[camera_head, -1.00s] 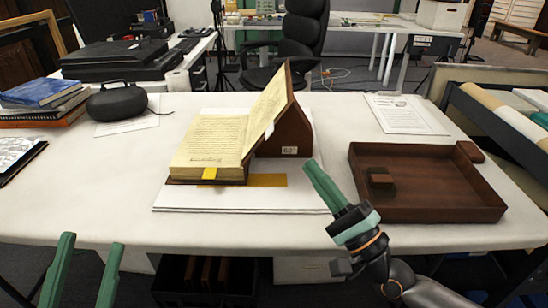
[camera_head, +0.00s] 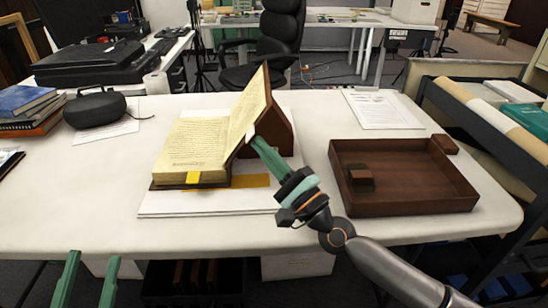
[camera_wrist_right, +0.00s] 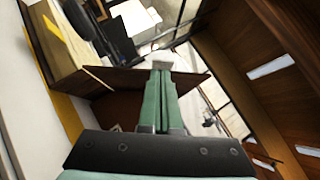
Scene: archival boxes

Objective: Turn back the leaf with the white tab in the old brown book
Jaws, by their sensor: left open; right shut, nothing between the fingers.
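The old brown book (camera_head: 190,150) lies open on a white board. Its left page block lies low, and its right side stands tilted against a brown wooden wedge (camera_head: 279,140). The white tab (camera_head: 250,132) is on the lower edge of the raised side. My right gripper (camera_head: 257,143) is shut and empty, its tips at or just beside the tab; touching cannot be told. In the right wrist view, the closed fingers (camera_wrist_right: 162,72) reach up to the white tab, which shows at their tips. My left gripper (camera_head: 94,257) is open and empty in front of the table.
A yellow strip (camera_head: 250,181) lies below the book, with a yellow tab (camera_head: 193,177) on the left pages. A brown wooden tray (camera_head: 410,205) stands to the right, and a printed sheet (camera_head: 382,108) lies behind it. Bare table lies left of the board.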

